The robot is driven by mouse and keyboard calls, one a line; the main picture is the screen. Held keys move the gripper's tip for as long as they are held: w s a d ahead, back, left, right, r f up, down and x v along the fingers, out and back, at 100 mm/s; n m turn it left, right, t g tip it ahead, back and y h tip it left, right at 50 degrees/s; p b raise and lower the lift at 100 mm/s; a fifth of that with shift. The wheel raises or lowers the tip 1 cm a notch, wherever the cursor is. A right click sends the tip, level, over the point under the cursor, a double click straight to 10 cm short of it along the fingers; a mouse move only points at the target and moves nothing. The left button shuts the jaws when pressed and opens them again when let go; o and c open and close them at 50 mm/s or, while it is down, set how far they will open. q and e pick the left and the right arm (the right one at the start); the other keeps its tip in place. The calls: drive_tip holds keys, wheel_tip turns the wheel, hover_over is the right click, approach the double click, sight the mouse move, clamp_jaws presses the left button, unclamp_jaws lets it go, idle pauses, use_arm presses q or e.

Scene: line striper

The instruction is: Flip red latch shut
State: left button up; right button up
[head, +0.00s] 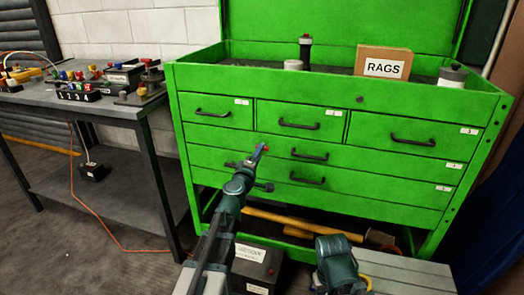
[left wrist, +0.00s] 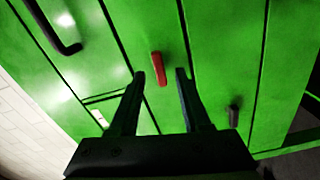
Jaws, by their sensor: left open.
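The red latch (left wrist: 158,68) is a short red bar on the green drawer front of the tool chest (head: 180,130). In the left wrist view it shows between the tips of my left gripper (left wrist: 160,76), nearer the left finger, with green showing on both sides. I cannot tell how deep it sits between the fingers. The gripper is open and holds nothing. My right arm shows low in the head view, without visible fingers.
Dark drawer handles (head: 310,155) stick out around the latch; a dark knob (left wrist: 234,115) shows at right in the wrist view. A box marked RAGS (head: 384,63) sits on the chest. A workbench (head: 110,108) stands left. A black battery-like box (head: 255,268) is below.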

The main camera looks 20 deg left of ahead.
use_arm(q)
drive_tip(key=shift+w+d, duration=0.1)
drive_tip(key=shift+w, duration=0.95)
clamp_jaws()
